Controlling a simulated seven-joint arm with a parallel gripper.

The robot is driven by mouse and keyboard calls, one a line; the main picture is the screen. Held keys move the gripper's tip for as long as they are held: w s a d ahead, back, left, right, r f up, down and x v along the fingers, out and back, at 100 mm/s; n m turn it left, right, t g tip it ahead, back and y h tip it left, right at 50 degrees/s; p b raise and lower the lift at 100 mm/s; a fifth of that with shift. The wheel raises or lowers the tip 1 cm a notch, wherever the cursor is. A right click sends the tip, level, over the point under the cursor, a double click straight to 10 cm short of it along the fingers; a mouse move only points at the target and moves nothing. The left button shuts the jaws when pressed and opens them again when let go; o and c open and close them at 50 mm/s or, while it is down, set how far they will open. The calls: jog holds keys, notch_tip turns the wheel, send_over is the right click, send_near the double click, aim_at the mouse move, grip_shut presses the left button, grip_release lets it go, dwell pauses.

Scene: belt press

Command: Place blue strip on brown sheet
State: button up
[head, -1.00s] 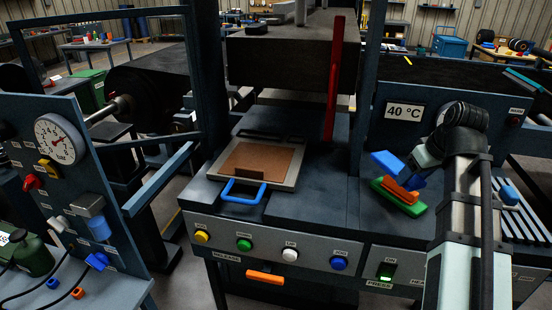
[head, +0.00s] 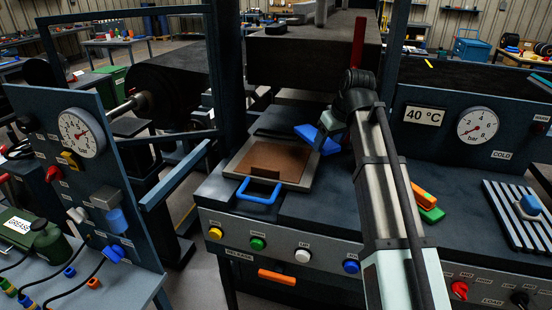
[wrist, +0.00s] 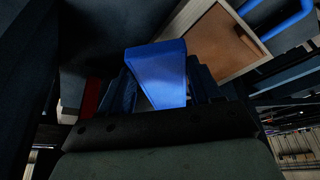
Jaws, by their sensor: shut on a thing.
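The brown sheet (head: 281,159) lies in a pale-framed tray (head: 297,183) with a blue handle (head: 259,190) on the press bed. The sheet also shows at the upper right of the wrist view (wrist: 212,43). The blue strip (head: 309,134) is tilted in the air, just right of the sheet in the head view. My gripper (wrist: 160,90) is shut on the blue strip, which fills the middle of the wrist view. In the head view my arm hides the fingertips and part of the strip.
An orange strip (head: 424,191) and a green strip (head: 432,214) lie on the bench right of my arm. A slatted rack (head: 512,215) is at the far right.

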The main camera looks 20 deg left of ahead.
jog(key=r, duration=0.1)
send_over(283, 165)
jog(key=d, duration=0.1)
jog(key=shift+s+f, duration=0.2)
jog(key=shift+f, duration=2.2)
jog(key=shift+s+f, duration=0.2)
jog(key=shift+f, duration=2.2)
jog(key=shift+f, duration=0.1)
jog(key=o, duration=1.2)
jog(key=v, duration=1.2)
jog(key=shift+a, duration=0.15)
